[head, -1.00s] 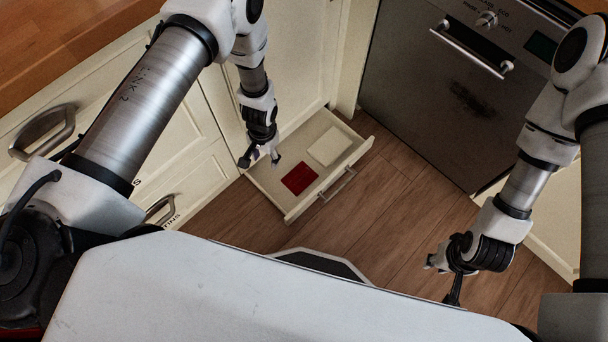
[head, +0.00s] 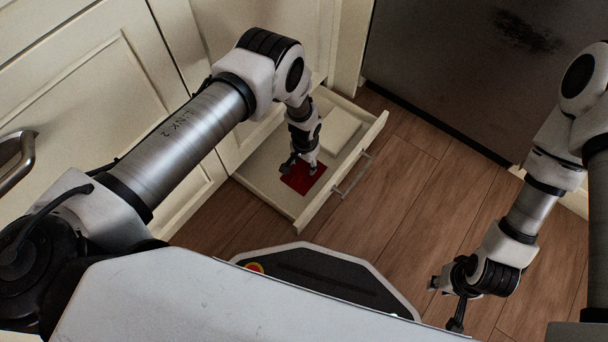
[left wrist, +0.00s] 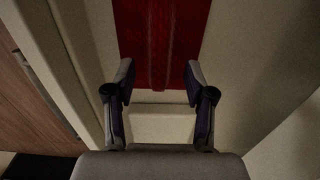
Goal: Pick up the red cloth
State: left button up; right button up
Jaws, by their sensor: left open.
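The red cloth (head: 304,178) lies flat in the open drawer (head: 318,212). In the left wrist view the cloth (left wrist: 162,40) is at the top centre, ahead of and between the fingers. My left gripper (head: 300,168) reaches down over the drawer and hides part of the cloth in the head view. In the left wrist view its fingers (left wrist: 160,84) are apart with nothing between them; I cannot tell how far above the cloth they are. My right gripper (head: 446,305) hangs over the wood floor at the right, away from the cloth; its jaw opening is unclear.
The drawer handle (head: 354,177) sticks out at the front. A steel appliance (head: 445,75) stands to the right. The wood floor (head: 410,200) before the drawer is clear.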

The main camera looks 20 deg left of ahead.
aim_at(305, 167)
pick_arm(q)
notch_tip(305, 167, down, 3)
jog(key=shift+f+b, duration=0.1)
jog(key=shift+b, duration=0.3)
jog(key=shift+r, duration=0.25)
grip_shut()
pick_arm(e)
jog(key=shift+f, duration=0.9)
